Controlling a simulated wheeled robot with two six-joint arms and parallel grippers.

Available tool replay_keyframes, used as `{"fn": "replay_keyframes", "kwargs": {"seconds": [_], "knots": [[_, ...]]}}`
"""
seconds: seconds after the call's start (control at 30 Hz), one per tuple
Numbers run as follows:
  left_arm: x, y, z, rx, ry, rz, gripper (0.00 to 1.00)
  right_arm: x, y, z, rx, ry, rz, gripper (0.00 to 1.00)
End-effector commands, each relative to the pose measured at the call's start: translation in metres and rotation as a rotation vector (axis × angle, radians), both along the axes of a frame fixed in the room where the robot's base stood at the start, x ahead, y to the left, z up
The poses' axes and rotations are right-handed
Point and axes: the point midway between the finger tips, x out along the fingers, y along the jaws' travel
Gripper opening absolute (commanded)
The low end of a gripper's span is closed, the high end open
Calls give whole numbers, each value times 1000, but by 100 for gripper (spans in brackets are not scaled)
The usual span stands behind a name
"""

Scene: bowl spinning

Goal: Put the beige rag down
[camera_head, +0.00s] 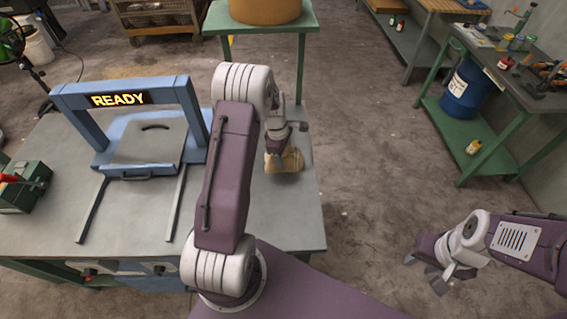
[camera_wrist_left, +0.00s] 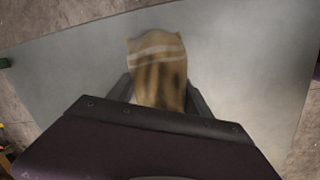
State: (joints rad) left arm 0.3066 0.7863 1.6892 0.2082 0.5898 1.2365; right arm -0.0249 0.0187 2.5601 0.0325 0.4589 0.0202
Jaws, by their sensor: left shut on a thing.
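The beige rag (camera_head: 286,162) is at the right part of the grey worktable (camera_head: 262,215). My left gripper (camera_head: 277,150) is shut on it from above. In the left wrist view the rag (camera_wrist_left: 157,62), with pale stripes near its far end, lies between the two fingers of my left gripper (camera_wrist_left: 157,95). I cannot tell whether the rag's lower edge touches the tabletop. My right gripper (camera_head: 432,272) is at the lower right, over the floor and apart from the table; its fingers look spread and hold nothing visible.
A blue frame with a READY sign (camera_head: 120,99) and a grey plate (camera_head: 150,143) stand on the table's left part. A green box (camera_head: 25,190) sits at the left edge. A green table (camera_head: 262,28) stands behind. The table's front right is clear.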

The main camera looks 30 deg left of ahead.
Motion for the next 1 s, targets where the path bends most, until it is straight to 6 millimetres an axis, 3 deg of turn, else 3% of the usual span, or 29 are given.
{"fn": "replay_keyframes", "kwargs": {"seconds": [0.23,0.6,0.63,0.7,1.0], "knots": [[-1,-1,-37,0,2,1,20,0,0,1,0,0,0,36],[0,-1,-43,0,0,0,20,0,0,-1,0,0,0,36],[0,-1,-42,0,0,0,63,0,0,-1,0,0,0,36],[0,-1,-42,0,0,0,80,0,0,0,0,0,0,36],[0,-1,-40,0,0,0,80,0,0,1,0,0,0,36]]}}
